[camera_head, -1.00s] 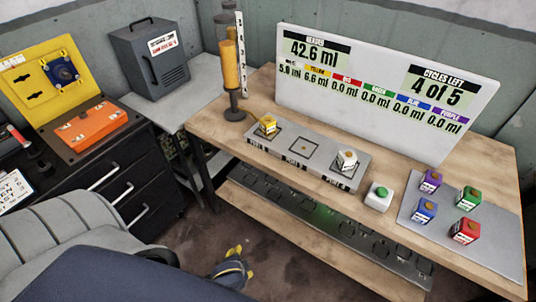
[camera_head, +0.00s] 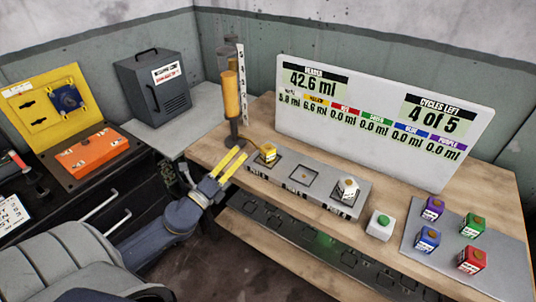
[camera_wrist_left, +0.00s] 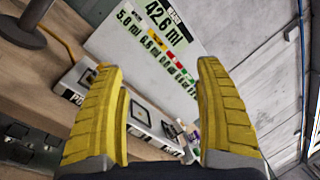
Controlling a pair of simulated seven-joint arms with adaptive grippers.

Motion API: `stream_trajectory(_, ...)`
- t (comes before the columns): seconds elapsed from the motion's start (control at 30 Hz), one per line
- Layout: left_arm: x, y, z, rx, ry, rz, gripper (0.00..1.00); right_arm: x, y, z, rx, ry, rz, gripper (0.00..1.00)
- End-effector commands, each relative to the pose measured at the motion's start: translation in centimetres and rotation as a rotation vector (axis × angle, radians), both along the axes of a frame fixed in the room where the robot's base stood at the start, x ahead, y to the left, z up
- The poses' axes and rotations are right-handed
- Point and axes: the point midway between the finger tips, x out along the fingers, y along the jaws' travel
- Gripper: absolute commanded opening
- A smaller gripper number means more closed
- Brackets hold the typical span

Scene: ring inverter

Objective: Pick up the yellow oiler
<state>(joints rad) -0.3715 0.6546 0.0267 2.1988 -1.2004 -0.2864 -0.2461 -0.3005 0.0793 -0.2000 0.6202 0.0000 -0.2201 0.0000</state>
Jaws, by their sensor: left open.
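The yellow oiler (camera_head: 268,153) sits in the left slot of the grey tray (camera_head: 322,198) on the bench, in the head view. My left gripper (camera_head: 241,152) is open and empty. Its yellow fingers are just left of the oiler at about the bench's front edge, apart from it in the picture. In the left wrist view the open fingers (camera_wrist_left: 160,75) frame the tray and display board. The oiler is not clearly visible there; the left finger covers part of the tray. My right gripper is not in view.
A white oiler (camera_head: 347,189) sits in the tray's right slot; the middle slot is empty. A yellow cylinder stand (camera_head: 232,96) rises behind the gripper. A green button (camera_head: 381,222) and purple, green, blue and red oilers are to the right. A display board (camera_head: 380,160) stands behind.

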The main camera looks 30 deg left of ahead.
Motion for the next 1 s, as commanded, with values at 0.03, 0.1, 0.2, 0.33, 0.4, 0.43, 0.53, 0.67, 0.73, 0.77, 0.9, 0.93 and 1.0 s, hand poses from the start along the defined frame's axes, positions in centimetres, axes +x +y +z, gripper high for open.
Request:
stream_trajectory(0.03,0.8,-0.2,0.5,0.112,-0.006,-0.054,0.71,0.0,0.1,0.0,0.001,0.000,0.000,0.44)
stream_trajectory(0.1,1.6,-0.6,0.6,0.270,0.001,-0.129,0.71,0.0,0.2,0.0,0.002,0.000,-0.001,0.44)
stream_trajectory(0.2,2.7,-0.5,0.0,0.488,0.033,-0.218,0.71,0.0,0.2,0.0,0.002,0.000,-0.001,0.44)
stream_trajectory(0.33,3.9,1.1,-1.4,0.738,0.103,-0.299,0.71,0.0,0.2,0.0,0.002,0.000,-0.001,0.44)
stream_trajectory(0.4,4.3,2.3,-2.1,0.846,0.145,-0.327,0.71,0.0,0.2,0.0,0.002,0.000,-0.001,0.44)
stream_trajectory(0.43,4.5,2.8,-2.4,0.887,0.163,-0.336,0.71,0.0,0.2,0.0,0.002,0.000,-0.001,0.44)
stream_trajectory(0.53,4.9,4.5,-3.0,0.995,0.216,-0.357,0.71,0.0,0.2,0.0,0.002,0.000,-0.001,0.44)
stream_trajectory(0.67,5.2,6.1,-3.4,1.078,0.262,-0.367,0.71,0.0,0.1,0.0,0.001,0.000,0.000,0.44)
stream_trajectory(0.73,5.3,6.5,-3.6,1.100,0.276,-0.371,0.71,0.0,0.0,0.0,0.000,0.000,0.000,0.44)
stream_trajectory(0.77,5.5,6.5,-3.6,1.106,0.279,-0.371,0.71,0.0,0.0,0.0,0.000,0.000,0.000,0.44)
stream_trajectory(0.9,6.3,6.4,-4.0,1.112,0.284,-0.371,0.71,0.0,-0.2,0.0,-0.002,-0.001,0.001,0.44)
stream_trajectory(0.93,6.5,6.2,-4.1,1.111,0.284,-0.370,0.71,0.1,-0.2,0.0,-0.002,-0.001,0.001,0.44)
stream_trajectory(1.0,7.2,5.9,-4.3,1.110,0.282,-0.370,0.71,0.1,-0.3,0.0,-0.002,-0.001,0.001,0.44)
